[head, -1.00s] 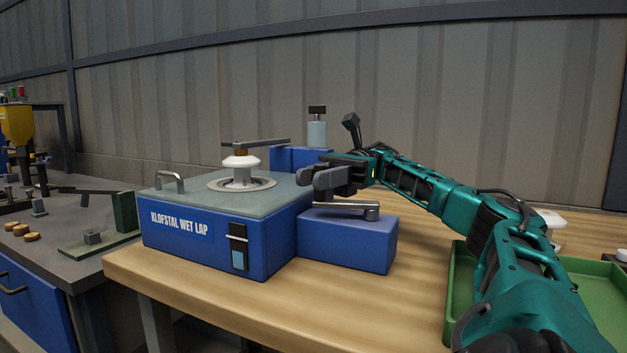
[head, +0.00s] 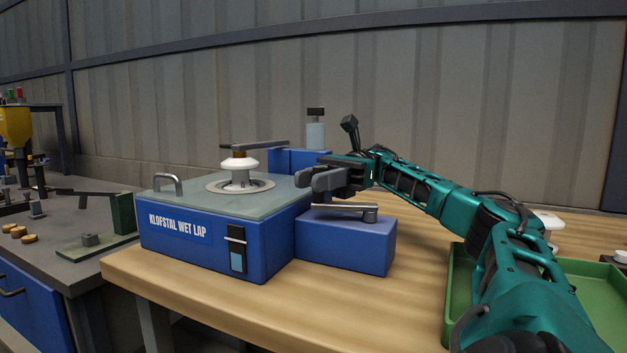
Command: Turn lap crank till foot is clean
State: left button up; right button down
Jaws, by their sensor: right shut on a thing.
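The blue wet lap (head: 270,238) stands on the wooden bench. A white insulator (head: 239,166) sits upright on the round plate (head: 216,187) in its top, under a flat grey arm (head: 262,146). The insulator's foot is against the plate and cannot be seen. The lap crank (head: 338,207) lies on top of the blue box at the lap's right side. My right gripper (head: 312,183) is at the crank's left end, shut on the crank's handle, which its fingers hide. My left gripper is not in view.
A green tray (head: 459,290) lies on the bench at right, partly behind my right arm. A clear bottle with a dark top (head: 316,133) stands behind the lap. A grey table with a green-based lever tool (head: 122,214) is at left.

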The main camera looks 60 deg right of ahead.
jog(key=c, duration=1.4)
grip_release()
jog(key=shift+s+d+r, duration=0.15)
jog(key=shift+s+r, duration=0.15)
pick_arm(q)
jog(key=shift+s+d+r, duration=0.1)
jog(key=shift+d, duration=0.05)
pick_arm(e)
jog(key=o, duration=0.3)
jog(key=shift+s+d, duration=0.1)
jog(key=shift+s, duration=0.25)
jog(key=shift+w+f, duration=0.15)
jog(key=shift+r, duration=0.2)
notch_tip(320, 180, up, 13)
jog(key=p, duration=0.8)
notch_tip(320, 180, up, 7)
jog(key=p, duration=0.4)
send_over(323, 203)
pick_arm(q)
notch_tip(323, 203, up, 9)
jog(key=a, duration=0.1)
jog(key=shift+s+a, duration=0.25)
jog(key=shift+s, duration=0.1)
pick_arm(e)
jog(key=shift+f, duration=0.1)
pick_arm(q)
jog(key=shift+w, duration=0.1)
